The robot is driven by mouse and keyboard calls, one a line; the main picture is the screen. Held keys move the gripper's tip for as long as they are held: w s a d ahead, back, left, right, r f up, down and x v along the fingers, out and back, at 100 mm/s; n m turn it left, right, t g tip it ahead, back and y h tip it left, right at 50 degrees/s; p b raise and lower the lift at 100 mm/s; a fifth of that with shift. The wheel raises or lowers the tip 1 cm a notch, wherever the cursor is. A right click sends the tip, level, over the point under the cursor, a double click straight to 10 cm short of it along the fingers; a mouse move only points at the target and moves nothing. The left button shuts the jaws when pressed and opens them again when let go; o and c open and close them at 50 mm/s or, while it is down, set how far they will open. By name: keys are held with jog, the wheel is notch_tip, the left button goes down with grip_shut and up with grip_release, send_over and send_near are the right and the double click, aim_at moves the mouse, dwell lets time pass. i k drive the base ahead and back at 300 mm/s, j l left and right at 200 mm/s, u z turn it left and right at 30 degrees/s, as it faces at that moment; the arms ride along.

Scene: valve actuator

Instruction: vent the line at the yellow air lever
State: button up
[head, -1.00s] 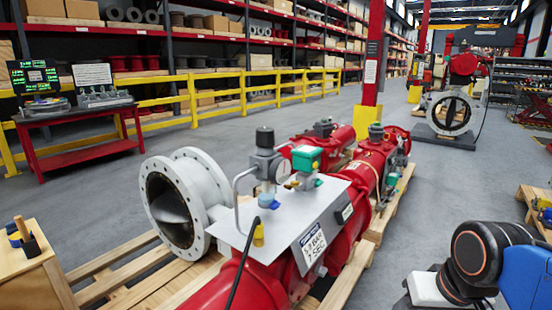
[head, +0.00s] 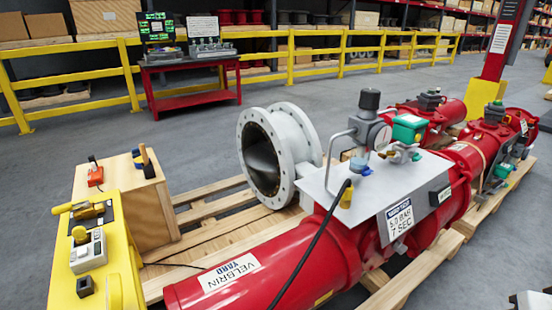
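A yellow lever handle (head: 60,208) lies roughly flat on a brass-coloured valve body (head: 88,210), on top of the yellow stand (head: 62,268) at the left. A second small yellow piece (head: 346,194) stands at the upper end of the black hose (head: 318,243), on the grey plate (head: 328,205) of the red actuator (head: 322,250). I cannot tell from this view whether either is open or closed. My gripper is not in view.
A wooden box (head: 130,200) with a red switch (head: 95,174) and a dark handle stands behind the yellow stand. A pallet (head: 200,232) carries the actuator and grey flanged valve (head: 262,150).

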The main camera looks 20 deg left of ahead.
aim_at(61, 209)
jog(key=i+l+u, duration=0.1)
jog(key=u, duration=0.3)
jog(key=i+l+u, duration=0.1)
jog(key=u, duration=0.25)
jog(key=j+u, duration=0.1)
jog(key=u, duration=0.4)
jog(key=k+j+u, duration=0.1)
jog(key=u, duration=0.4)
jog(key=j+u, duration=0.15)
jog(key=u, duration=0.3)
